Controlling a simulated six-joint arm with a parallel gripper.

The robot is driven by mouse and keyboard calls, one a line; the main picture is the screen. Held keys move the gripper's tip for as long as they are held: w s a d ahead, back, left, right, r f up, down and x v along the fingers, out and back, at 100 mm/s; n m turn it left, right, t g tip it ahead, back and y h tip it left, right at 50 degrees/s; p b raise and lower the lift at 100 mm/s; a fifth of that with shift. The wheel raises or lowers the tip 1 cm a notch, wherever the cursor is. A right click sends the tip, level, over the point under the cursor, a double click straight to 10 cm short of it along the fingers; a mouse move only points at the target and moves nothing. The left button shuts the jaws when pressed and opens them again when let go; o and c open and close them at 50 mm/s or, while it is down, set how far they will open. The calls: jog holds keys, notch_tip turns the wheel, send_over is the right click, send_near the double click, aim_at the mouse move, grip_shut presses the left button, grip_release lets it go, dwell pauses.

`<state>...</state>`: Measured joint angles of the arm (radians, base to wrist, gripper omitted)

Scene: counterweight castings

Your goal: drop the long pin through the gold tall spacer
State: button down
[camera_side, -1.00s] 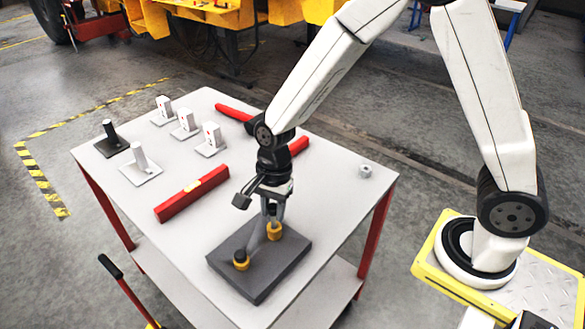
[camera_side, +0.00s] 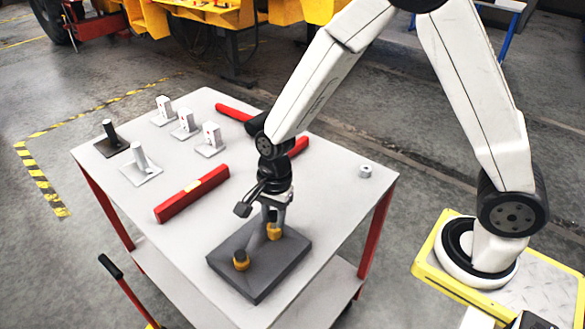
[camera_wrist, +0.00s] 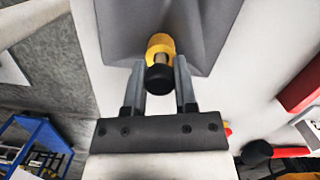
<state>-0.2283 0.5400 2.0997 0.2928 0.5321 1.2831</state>
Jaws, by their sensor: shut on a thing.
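A gold spacer (camera_side: 274,231) stands on the dark grey block (camera_side: 240,285), directly below my gripper (camera_side: 272,217). In the wrist view, my gripper (camera_wrist: 159,70) has its two fingers on either side of the black head of the long pin (camera_wrist: 159,80). A short stretch of bright shank shows between the head and the gold spacer (camera_wrist: 160,42). The pin is in line with the spacer and looks to be at or in its top; how deep it sits is hidden.
A second gold piece with a dark top (camera_side: 241,260) stands on the same block, nearer the front. A red bar (camera_side: 192,193) lies left of the block. Several white stands are at the back left. A small metal nut (camera_side: 365,171) lies at right. The tabletop's right side is mostly clear.

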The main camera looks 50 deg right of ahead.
jog(key=shift+f, duration=0.5)
jog(key=shift+c, duration=1.6)
grip_release()
jog(key=shift+r, duration=0.1)
jog(key=shift+w+d+r, duration=0.1)
jog(key=shift+d+r, duration=0.1)
jog(key=shift+r, duration=1.05)
jog(key=shift+w+d+r, duration=0.1)
jog(key=shift+d+r, duration=0.05)
jog(key=shift+r, duration=1.1)
jog(key=shift+d+r, duration=0.2)
jog(key=shift+r, duration=1.05)
jog(key=s+d+r+n+t+h, duration=0.1)
jog(key=s+d+n+t, duration=0.2)
jog(key=s+d+n, duration=0.5)
jog(key=shift+s+d+n+h, duration=0.25)
jog(key=shift+d+n, duration=0.7)
jog(key=shift+n, duration=2.55)
